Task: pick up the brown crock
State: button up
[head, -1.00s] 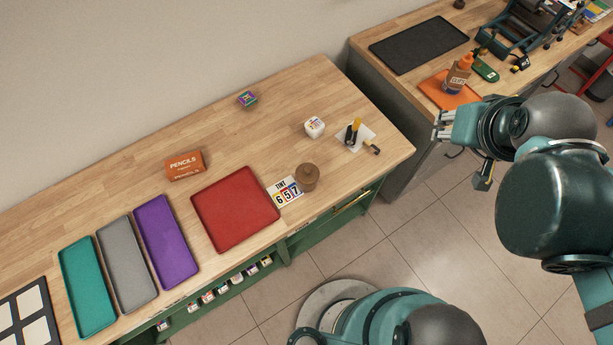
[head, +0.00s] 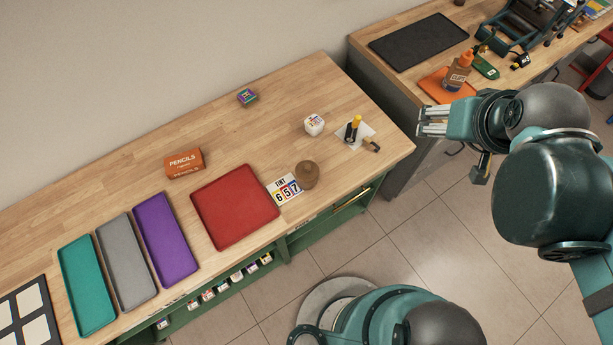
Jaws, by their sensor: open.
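The brown crock (head: 307,175) stands upright near the front edge of the wooden workbench, at the right end of a tint number card (head: 284,189). It is small and round with a lid-like top. My gripper (head: 420,121) is open and empty, to the right of the bench's right end and well apart from the crock. Its fingers point left in the picture.
A red tray (head: 236,208) lies left of the crock. A second bench (head: 372,88) stands beyond a floor gap. A pencils box (head: 184,163) is further left.

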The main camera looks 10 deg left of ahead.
jog(key=w+a+f+n+g+y+b, duration=0.1)
jog(key=w+a+f+n+g+b, duration=0.1)
jog(key=a+f+n, duration=0.35)
jog(key=w+a+f+n+g+b, duration=0.2)
jog(key=a+f+b, duration=0.1)
jog(key=a+f, duration=0.55)
jog(key=n+g+h+b, duration=0.1)
jog(key=n+g+b, duration=0.25)
jog(key=n, duration=0.35)
send_near(308, 167)
jog(key=shift+t, duration=0.25)
jog(key=f, duration=0.8)
jog(key=shift+s+d, duration=0.15)
jog(key=shift+s, duration=0.05)
jog(key=shift+s+a+f+n, duration=0.15)
jog(key=shift+a+f+n, duration=0.1)
jog(key=shift+f, duration=0.05)
jog(key=shift+f, duration=0.15)
jog(key=shift+f+b, duration=0.4)
jog(key=shift+f, duration=0.75)
jog(key=shift+f, duration=0.1)
jog(key=shift+f+b, duration=0.6)
jog(key=shift+f, duration=1.9)
